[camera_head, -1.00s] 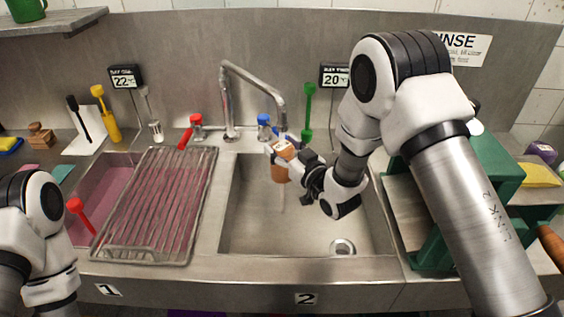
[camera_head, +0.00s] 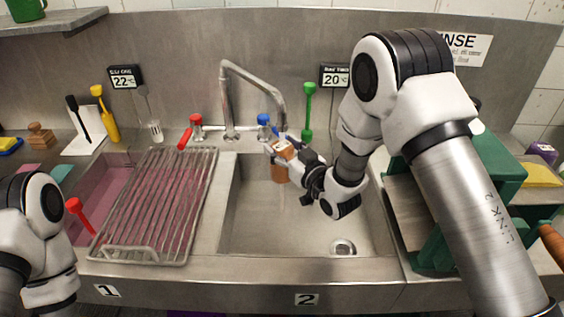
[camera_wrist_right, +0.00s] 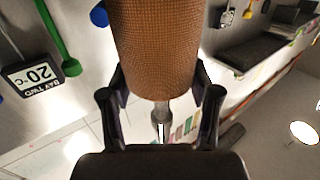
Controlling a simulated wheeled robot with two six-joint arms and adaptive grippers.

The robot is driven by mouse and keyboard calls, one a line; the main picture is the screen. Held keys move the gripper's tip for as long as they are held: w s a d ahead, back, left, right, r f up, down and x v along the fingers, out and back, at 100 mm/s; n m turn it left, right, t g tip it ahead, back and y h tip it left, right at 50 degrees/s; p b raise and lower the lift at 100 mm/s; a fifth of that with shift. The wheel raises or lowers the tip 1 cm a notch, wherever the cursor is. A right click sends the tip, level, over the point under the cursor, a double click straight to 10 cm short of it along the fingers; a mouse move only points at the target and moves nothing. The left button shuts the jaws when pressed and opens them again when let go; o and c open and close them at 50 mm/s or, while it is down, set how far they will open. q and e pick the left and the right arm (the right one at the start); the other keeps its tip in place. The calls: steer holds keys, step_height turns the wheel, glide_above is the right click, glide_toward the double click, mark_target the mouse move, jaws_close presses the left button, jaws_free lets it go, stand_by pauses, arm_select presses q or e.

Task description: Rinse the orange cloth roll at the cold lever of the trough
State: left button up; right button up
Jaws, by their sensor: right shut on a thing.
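The orange cloth roll (camera_head: 280,173) is held upright under the spout of the trough's tap (camera_head: 281,112), over the right basin (camera_head: 315,230). My right gripper (camera_head: 287,160) is shut on it; its fingers partly hide the roll. In the right wrist view the roll (camera_wrist_right: 155,50) fills the space between the two fingers. A faint pale streak, apparently water, shows below the roll. The blue cold lever (camera_head: 264,120) is at the tap's right, just behind the roll. The red lever (camera_head: 194,122) is at its left. Only my left arm shows, not its gripper.
A wire rack (camera_head: 155,205) lies over the left basin of pink liquid (camera_head: 97,190). A green rack (camera_head: 440,235) stands right of the trough. A green brush (camera_head: 309,105) stands behind the basin. The lower right basin is clear around the drain (camera_head: 343,247).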

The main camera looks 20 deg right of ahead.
mark_target(289, 153)
steer(key=shift+d, duration=0.15)
steer(key=shift+d, duration=0.4)
steer(key=shift+a, duration=0.15)
steer(key=shift+a, duration=0.4)
steer(key=shift+d+b, duration=0.1)
steer(key=shift+b, duration=0.2)
steer(key=shift+d, duration=0.45)
stand_by(1.2)
steer(key=shift+a+b+v, duration=0.15)
steer(key=shift+a+v, duration=0.1)
steer(key=shift+v, duration=0.8)
steer(key=shift+a+b+v, duration=0.15)
steer(key=shift+a+v, duration=0.1)
steer(key=shift+v, duration=0.85)
steer(key=shift+s, duration=0.15)
